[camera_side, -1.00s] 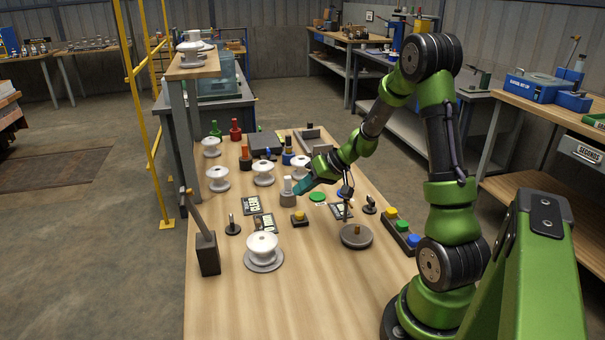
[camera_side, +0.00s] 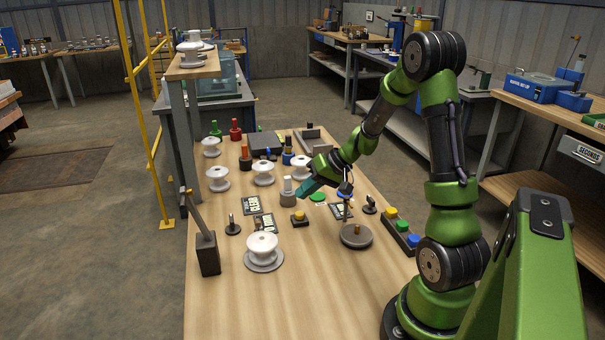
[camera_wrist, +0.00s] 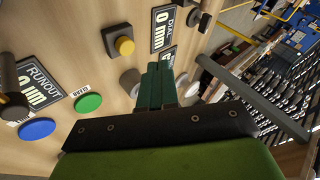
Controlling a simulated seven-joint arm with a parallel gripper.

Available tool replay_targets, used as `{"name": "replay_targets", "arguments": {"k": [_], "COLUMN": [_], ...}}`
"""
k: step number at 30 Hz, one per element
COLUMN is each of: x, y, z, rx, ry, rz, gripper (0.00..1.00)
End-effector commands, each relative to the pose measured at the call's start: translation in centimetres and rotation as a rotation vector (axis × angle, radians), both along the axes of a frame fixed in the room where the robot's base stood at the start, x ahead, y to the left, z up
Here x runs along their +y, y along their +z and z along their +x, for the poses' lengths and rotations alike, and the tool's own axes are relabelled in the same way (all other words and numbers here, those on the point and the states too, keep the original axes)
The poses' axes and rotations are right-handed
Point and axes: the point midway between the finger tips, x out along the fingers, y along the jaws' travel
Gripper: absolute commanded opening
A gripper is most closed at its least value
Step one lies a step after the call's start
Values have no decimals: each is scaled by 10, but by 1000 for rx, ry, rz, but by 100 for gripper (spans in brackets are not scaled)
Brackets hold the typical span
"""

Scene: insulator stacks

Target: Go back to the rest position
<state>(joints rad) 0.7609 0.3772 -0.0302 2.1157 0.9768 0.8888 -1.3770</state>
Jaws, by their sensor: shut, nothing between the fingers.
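My gripper (camera_side: 304,190) is at the lower end of my green arm, above the middle of the wooden workbench (camera_side: 310,295). In the wrist view its teal fingers (camera_wrist: 160,70) lie together with nothing held between them. In the side view it is just right of a light grey post (camera_side: 287,189); whether they touch cannot be told. A white insulator (camera_side: 262,246) stands on a round plate at the front left of the bench. More white insulators (camera_side: 218,178) stand farther back.
A yellow button (camera_side: 299,217), a green disc (camera_side: 317,197) and black readout plates (camera_side: 265,223) lie close below my gripper. A thin stand on a round grey base (camera_side: 356,236) is to the right. The front bench is clear.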

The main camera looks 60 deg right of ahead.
Motion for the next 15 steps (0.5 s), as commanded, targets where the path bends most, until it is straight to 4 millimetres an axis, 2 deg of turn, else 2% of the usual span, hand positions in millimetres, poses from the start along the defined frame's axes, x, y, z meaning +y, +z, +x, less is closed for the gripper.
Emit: {"name": "replay_targets", "arguments": {"k": [2, 6, 12, 15], "x": [16, 62, 132, 159], "y": [6, 34, 79, 99], "z": [-11, -30, -67, -88], "rx": [71, 191, 278, 263], "ry": [-35, -55, -51, -36], "rz": [52, 79, -15, -90], "gripper": [0, 0, 0, 0]}}
